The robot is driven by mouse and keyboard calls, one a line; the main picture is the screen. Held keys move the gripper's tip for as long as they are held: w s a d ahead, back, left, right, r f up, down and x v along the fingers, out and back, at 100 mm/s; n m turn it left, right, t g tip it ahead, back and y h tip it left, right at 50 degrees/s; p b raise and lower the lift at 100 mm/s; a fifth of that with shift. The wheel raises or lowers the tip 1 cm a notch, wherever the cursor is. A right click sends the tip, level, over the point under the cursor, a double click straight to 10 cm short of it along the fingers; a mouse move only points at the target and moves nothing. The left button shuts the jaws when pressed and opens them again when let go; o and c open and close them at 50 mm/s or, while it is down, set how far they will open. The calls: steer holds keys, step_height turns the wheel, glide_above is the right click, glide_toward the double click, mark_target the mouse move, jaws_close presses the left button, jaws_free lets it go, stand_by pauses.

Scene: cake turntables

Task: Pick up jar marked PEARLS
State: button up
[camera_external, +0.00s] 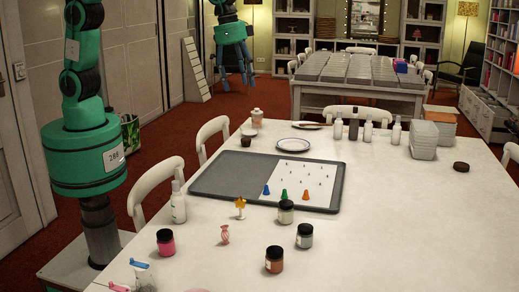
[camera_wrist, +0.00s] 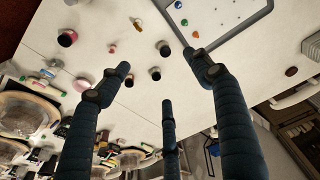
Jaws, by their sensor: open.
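Several small black-lidded jars stand upright on the white table: a pink one (camera_external: 165,243), a pale one (camera_external: 286,212), a grey one (camera_external: 304,236) and an orange-brown one (camera_external: 274,260). Their labels are too small to read, so I cannot tell which is marked PEARLS. In the wrist view, the pink jar (camera_wrist: 67,38) is at upper left, and the pale jar (camera_wrist: 163,48) and grey jar (camera_wrist: 155,74) are near the middle. My gripper (camera_wrist: 157,68) has its fingers spread, open and empty. In the external view, my gripper (camera_external: 235,86) hangs at upper left, apart from the jars.
A dark tray (camera_external: 225,171) with a white sheet and coloured cones lies behind the jars. A white bottle (camera_external: 178,204), yellow figure (camera_external: 240,206) and pink candy piece (camera_external: 225,235) stand nearby. Bottles, a plate (camera_external: 298,145) and stacked boxes (camera_external: 424,140) are farther back.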

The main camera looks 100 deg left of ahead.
steer(key=w+d+f+g+p, duration=0.1)
steer(key=w+d+f+p, duration=0.1)
steer(key=w+f, duration=0.95)
steer(key=g+p, duration=0.1)
steer(key=p, duration=0.1)
glide_above(287, 203)
step_height(287, 203, down, 17)
steer(key=shift+a+n, duration=0.3)
steer(key=shift+a, duration=0.05)
steer(key=shift+f, duration=0.2)
steer(key=shift+f, duration=4.2)
steer(key=shift+d+f+b, duration=0.2)
steer(key=shift+f+b, duration=0.1)
steer(key=shift+f, duration=2.3)
steer(key=shift+c, duration=0.2)
